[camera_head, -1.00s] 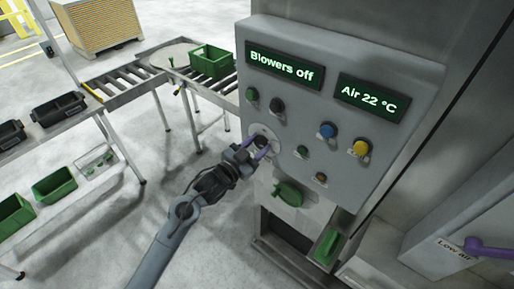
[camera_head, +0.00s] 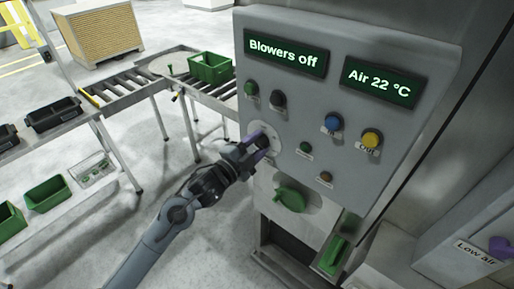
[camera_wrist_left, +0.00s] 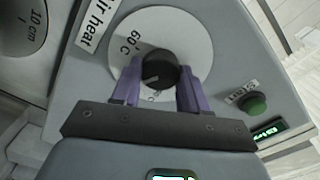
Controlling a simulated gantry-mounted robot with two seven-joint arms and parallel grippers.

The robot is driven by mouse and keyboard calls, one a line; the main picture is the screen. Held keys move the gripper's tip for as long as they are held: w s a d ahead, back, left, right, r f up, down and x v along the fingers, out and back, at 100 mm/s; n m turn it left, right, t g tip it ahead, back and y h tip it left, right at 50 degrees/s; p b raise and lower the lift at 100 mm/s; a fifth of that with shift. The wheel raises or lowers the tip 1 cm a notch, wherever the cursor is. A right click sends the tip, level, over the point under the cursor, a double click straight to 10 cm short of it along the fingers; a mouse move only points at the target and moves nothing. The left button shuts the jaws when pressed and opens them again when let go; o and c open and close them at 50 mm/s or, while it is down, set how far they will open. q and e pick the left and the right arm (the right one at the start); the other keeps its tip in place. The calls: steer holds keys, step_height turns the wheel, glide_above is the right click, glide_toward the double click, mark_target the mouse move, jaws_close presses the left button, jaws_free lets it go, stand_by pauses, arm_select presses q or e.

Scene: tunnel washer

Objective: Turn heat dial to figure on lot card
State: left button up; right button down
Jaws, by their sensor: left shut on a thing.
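The heat dial is a black knob (camera_wrist_left: 159,66) on a round white plate (camera_wrist_left: 195,35) marked 60 °C, beside an "Air heat" label (camera_wrist_left: 97,22). My left gripper (camera_wrist_left: 158,90) has its purple fingers on either side of the knob and is shut on it. The knob's pale mark points down-left in the left wrist view; other scale figures are hidden or unclear. In the head view my left gripper (camera_head: 262,147) is at the dial plate (camera_head: 272,133) on the grey panel. I cannot make out a lot card. My right gripper is not in view.
The panel displays read "Blowers off" (camera_head: 285,52) and "Air 22 °C" (camera_head: 380,82). Blue (camera_head: 333,123) and yellow (camera_head: 371,139) buttons sit right of the dial. A green handle (camera_head: 289,198) is below. A roller conveyor (camera_head: 130,88) with a green crate (camera_head: 210,68) stands left.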

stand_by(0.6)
arm_select(q)
steer(key=o, duration=1.1)
steer(key=shift+c, duration=0.2)
steer(key=shift+s+a+b, duration=0.3)
steer(key=shift+s+a, duration=0.1)
steer(key=shift+s, duration=0.05)
steer(key=b+v, duration=0.2)
steer(key=v, duration=0.7)
steer(key=shift+s+a, duration=0.2)
steer(key=shift+s, duration=0.05)
